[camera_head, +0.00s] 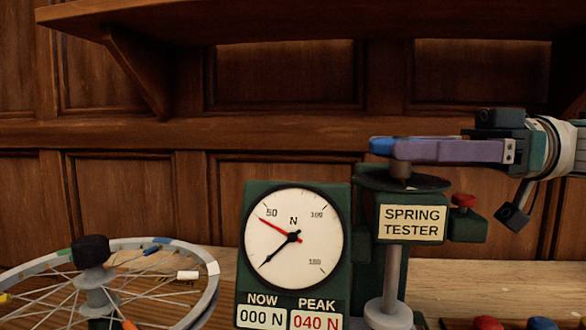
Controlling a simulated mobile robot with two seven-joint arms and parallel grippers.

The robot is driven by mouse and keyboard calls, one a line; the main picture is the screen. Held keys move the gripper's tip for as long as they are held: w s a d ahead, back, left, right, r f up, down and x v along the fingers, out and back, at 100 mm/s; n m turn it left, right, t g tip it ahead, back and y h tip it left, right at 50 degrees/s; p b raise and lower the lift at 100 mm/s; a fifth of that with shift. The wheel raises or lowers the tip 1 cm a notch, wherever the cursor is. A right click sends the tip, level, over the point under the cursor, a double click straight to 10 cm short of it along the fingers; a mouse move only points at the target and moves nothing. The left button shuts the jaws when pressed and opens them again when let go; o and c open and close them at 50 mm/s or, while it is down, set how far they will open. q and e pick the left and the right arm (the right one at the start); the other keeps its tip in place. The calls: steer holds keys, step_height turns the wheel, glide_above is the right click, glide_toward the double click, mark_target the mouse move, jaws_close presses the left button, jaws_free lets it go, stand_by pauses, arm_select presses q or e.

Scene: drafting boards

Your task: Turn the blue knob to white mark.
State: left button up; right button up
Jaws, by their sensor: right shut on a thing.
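My right gripper (385,147) comes in from the right, with long purple fingers and blue at their tips. It is shut above the black disc on top of the green spring tester (412,224). A small brown piece (401,172) shows just under the fingers, between them and the disc; the fingers hide its upper part. A blue rounded top (541,324) shows at the bottom right edge, cut off by the frame; I cannot tell if it is the blue knob. I see no clear white mark beside it. My left gripper is not in view.
A dial gauge (293,238) reads NOW 000 N and PEAK 040 N. A spoked wheel (213,290) with coloured bits and a white tag (187,275) lies at left. A red knob (463,200) sits at the tester's right; a red top (487,323) is below. A wooden shelf (300,20) hangs above.

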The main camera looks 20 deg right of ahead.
steer(key=shift+w+f+n+g+y+b, duration=0.15)
steer(key=shift+n+g+y+b, duration=0.25)
steer(key=shift+g, duration=0.3)
steer(key=shift+n+g, duration=0.3)
steer(key=o, duration=1.2)
steer(key=shift+o, duration=0.2)
steer(key=b+v, duration=0.3)
steer(key=v, duration=0.7)
steer(key=shift+a, duration=0.1)
